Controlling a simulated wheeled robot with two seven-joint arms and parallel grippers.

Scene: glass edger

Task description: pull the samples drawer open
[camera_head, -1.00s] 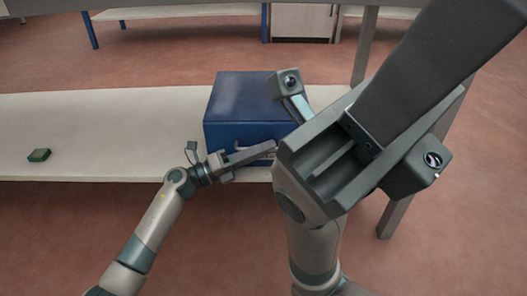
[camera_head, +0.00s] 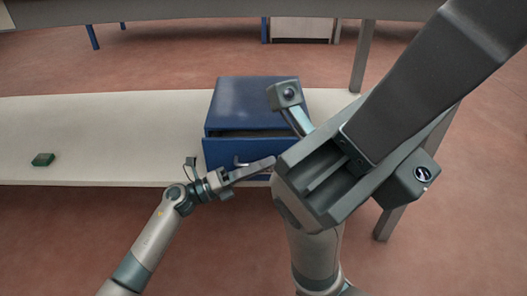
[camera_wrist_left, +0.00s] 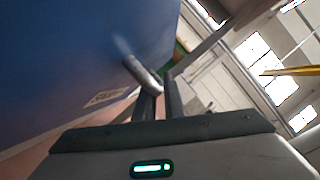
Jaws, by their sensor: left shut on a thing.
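The samples drawer is in a blue cabinet (camera_head: 252,102) on a pale bench. Its blue front (camera_head: 222,152) stands out a little, with a dark gap along its top edge. My left gripper (camera_head: 268,162) is at the drawer front, shut on its handle (camera_head: 240,162). The left wrist view shows the metal handle (camera_wrist_left: 143,76) at the fingertips (camera_wrist_left: 160,98), beside the blue drawer front with a small pale label. My right gripper (camera_head: 395,110) looms large near the head camera and hides part of the cabinet's right side; its jaw opening cannot be made out.
A small green box (camera_head: 43,160) lies on the left part of the bench (camera_head: 110,130). The bench top between it and the cabinet is clear. A grey post (camera_head: 362,55) stands behind at the right. Reddish floor is open in front of the bench.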

